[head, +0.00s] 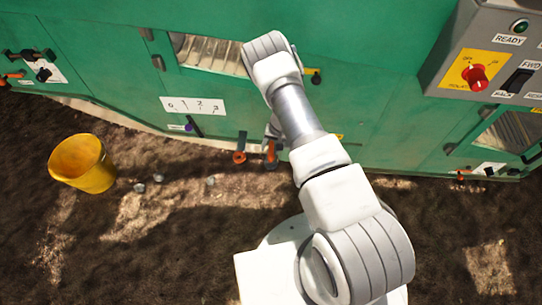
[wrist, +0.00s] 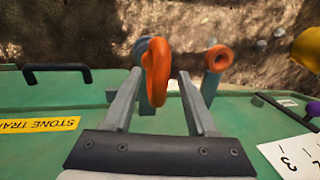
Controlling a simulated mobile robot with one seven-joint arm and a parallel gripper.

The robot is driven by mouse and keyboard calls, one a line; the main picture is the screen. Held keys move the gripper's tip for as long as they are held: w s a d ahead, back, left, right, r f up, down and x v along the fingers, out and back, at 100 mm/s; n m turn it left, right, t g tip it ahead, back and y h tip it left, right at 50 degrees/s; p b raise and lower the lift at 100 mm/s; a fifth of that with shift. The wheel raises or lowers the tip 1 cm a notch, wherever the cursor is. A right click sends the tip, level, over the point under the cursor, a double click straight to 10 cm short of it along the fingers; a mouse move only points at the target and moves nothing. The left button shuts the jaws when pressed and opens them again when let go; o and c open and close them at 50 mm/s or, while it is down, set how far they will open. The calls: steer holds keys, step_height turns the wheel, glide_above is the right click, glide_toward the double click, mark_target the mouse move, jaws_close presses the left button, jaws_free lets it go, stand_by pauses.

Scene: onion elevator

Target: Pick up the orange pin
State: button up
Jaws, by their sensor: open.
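The orange pin (wrist: 157,72), with a loop-shaped orange head, stands between the fingers of my gripper (wrist: 160,75) in the wrist view. My gripper is open, one finger on each side of the loop. A gap shows at each side, and contact is not evident. A blue-grey cylinder lies behind the loop, and the pin's lower part is hidden. In the head view the orange pin (head: 271,153) shows low on the green machine's front, beside my arm, which hides much of my gripper.
A second orange ring (wrist: 218,57) on a blue-grey tube is close by on the right in the wrist view. The green machine (head: 120,60) has a black handle (wrist: 57,70). A yellow bucket (head: 90,172) stands on the soil at left. A grey control box (head: 490,50) is upper right.

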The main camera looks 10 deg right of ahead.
jaws_close()
stand_by(0.6)
steer(key=shift+r, duration=0.5)
step_height(320, 180, up, 11)
steer(key=p, duration=0.4)
steer(key=s+a, duration=0.2)
steer(key=s, duration=0.6)
steer(key=s+a, duration=0.3)
steer(key=s, duration=0.6)
steer(key=shift+a+p, duration=0.3)
steer(key=shift+p, duration=0.05)
steer(key=shift+r, duration=0.1)
